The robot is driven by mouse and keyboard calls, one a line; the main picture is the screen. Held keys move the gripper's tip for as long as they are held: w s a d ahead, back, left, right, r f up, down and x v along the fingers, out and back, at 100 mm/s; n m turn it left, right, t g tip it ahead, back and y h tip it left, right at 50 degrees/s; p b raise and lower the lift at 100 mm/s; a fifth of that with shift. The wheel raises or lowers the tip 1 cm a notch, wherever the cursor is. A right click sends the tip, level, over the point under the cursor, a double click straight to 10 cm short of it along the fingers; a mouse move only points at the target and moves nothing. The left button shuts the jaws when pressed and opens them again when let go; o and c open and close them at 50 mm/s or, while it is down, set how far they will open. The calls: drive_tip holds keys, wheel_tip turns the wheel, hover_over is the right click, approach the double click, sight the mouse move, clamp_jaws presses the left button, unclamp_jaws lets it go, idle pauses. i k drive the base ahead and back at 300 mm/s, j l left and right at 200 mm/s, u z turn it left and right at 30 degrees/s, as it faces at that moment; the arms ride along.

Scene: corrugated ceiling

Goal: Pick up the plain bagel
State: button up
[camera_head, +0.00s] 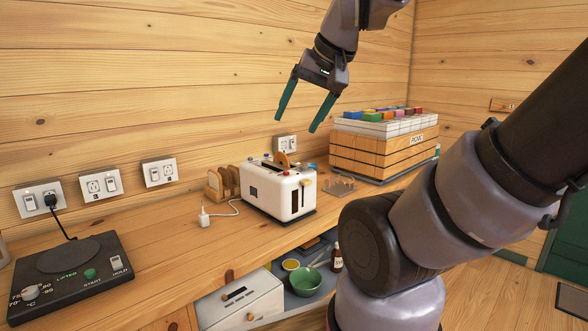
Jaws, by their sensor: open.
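My gripper (296,123) is open and empty, with its two green fingers pointing down in the air above the counter. It appears above the white toaster (282,194), apart from it. A brown, rounded bread-like piece (283,160) sticks up from the toaster's slot. Several brown slice-like pieces (222,183) stand upright in a row left of the toaster. I cannot tell whether either is the plain bagel; no ring-shaped bagel shows clearly.
A wooden crate (384,157) with colored pieces on top stands right of the toaster, behind a small wire rack (340,186). A black hot plate (72,273) is at left. A green bowl (305,280) sits lower down. Counter between hot plate and toaster is mostly clear.

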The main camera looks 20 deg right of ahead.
sight(278, 156)
drive_tip(key=i+l+z, duration=0.1)
drive_tip(key=i+l, duration=0.6)
